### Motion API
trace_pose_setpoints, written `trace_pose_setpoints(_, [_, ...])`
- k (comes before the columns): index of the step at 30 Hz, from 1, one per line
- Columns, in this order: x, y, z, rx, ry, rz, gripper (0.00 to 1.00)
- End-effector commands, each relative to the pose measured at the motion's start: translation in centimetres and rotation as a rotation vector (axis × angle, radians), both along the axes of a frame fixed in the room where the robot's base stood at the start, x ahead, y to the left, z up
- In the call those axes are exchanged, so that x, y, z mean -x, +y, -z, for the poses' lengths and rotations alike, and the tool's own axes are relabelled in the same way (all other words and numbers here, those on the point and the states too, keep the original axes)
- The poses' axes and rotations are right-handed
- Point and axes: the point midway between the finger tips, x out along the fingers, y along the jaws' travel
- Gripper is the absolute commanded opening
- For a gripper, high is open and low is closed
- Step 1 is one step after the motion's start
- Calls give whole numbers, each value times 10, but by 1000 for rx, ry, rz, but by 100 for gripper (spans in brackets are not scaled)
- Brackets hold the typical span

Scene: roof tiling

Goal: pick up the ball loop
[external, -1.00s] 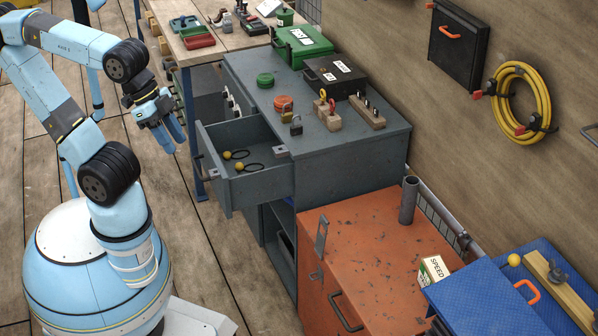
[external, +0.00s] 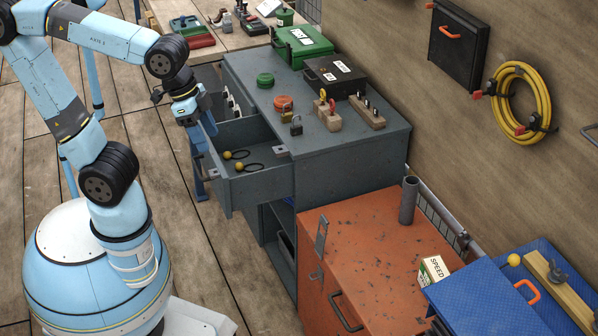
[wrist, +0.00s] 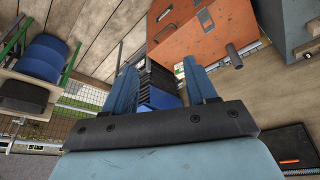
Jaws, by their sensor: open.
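Two ball loops, each a yellow ball with a thin black cord loop, lie in the open grey drawer (external: 262,185). One ball loop (external: 228,155) is farther back and the other (external: 239,166) is nearer the front. No ball loop shows in the wrist view.
The grey cabinet top (external: 350,142) carries padlocks, green and orange round items, a green case (external: 303,46) and a black case (external: 335,75). An orange cabinet (external: 370,245) stands in front of it. The drawer's raised walls surround the ball loops.

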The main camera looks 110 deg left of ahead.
Motion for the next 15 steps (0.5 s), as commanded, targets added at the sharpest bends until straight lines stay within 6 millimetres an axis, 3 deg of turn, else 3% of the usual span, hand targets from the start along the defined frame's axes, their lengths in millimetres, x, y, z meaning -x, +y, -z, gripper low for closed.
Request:
trace_pose_setpoints(6, [-31,56,20,33,101,-142,57])
trace_pose_setpoints(15, [-53,143,61,94,225,-330,57])
